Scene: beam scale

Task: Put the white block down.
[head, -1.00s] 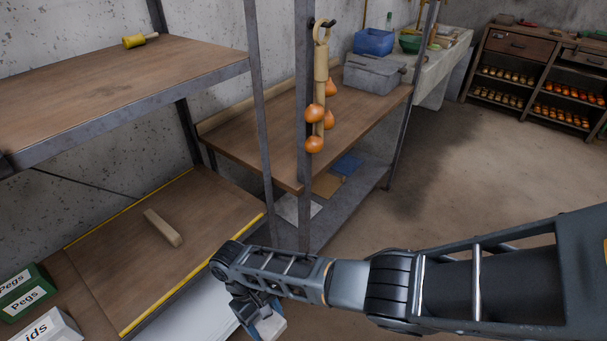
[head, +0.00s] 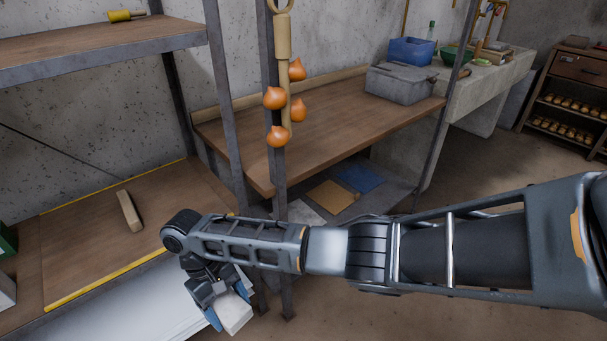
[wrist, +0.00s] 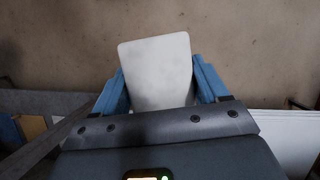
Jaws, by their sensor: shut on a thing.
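My gripper (head: 222,312) is shut on the white block (head: 234,313), near the bottom of the head view. In the wrist view the white block (wrist: 157,70) sits between the two blue fingers of my gripper (wrist: 160,85) and sticks out past them. Bare brown floor shows beyond the block there. In the head view the block is in front of the shelf rack, beside a white surface low on the rack. The block's lower side and any contact below it are hidden.
A wooden shelf with yellow edge strips (head: 90,240) at the left bears a wooden bar (head: 130,211). A brown bench (head: 330,130) with a grey box (head: 401,83) stands behind. Open floor lies at right.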

